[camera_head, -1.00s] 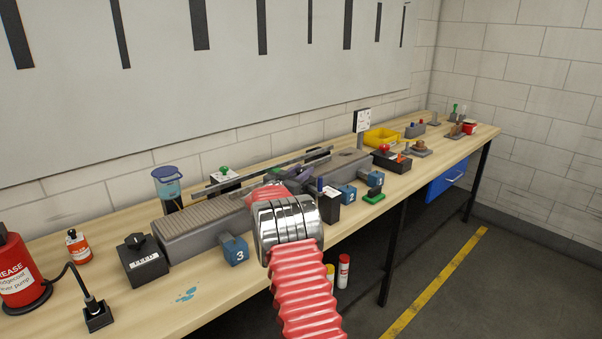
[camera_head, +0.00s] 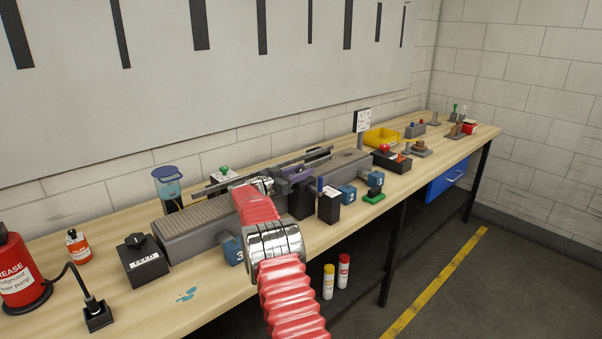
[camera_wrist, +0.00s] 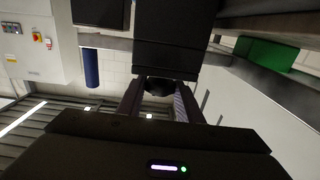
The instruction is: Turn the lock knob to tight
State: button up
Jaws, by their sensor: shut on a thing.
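My gripper (camera_head: 288,183) is at the middle of the long grey machine, beside a purple part (camera_head: 298,187); my arm and the clutter hide most of its fingers. In the wrist view the two fingers of my gripper (camera_wrist: 159,98) are on either side of a small dark round knob (camera_wrist: 157,88), which I take for the lock knob. The knob sits below a large black block (camera_wrist: 178,42). The fingers are shut on the knob. Its markings and turn angle are too dark to read.
A grey ridged conveyor (camera_head: 190,230) lies left of my gripper. A metal rail (camera_head: 255,172) runs behind.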

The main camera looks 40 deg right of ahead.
jog(key=shift+r+m+g, duration=0.25)
jog(key=shift+m+g, duration=0.75)
jog(key=shift+g, duration=0.4)
dwell(0.5)
jog(key=o, duration=0.7)
jog(key=shift+o, duration=0.3)
jog(key=shift+f, duration=0.1)
jog(key=shift+a, duration=0.15)
jog(key=w+a, duration=0.1)
jog(key=a, duration=1)
jog(key=shift+w+a, duration=0.25)
jog(key=shift+a, duration=0.05)
jog(key=shift+o, duration=0.3)
jog(key=shift+f, duration=0.1)
